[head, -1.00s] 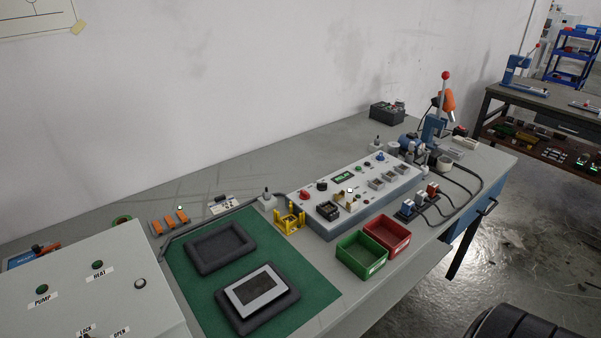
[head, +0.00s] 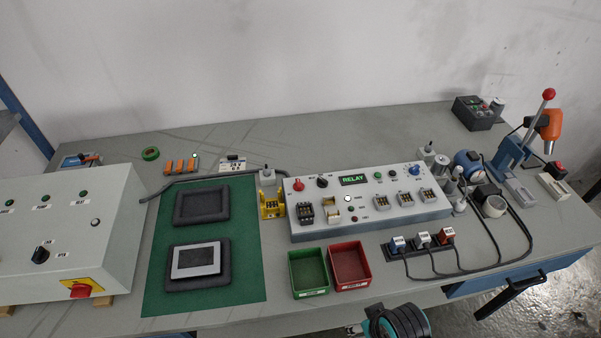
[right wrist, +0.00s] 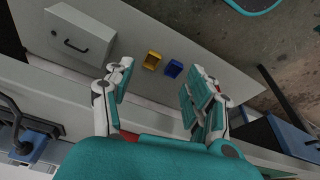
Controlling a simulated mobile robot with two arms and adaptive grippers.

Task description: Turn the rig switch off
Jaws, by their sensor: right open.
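The grey test rig (head: 420,214) stands in the middle of the bench in the head view. I cannot tell which control is the rig switch. A control box (head: 112,205) at the left has a black rotary knob (head: 40,255) and a red switch on a yellow plate (head: 82,289). My right gripper (right wrist: 160,78) is open and empty in the right wrist view, away from the rig. My left gripper is not in view.
Green (head: 309,272) and red (head: 350,265) bins stand in front of the rig. A green mat (head: 246,250) lies left of it. Cables and a lever press (head: 520,148) are at the right.

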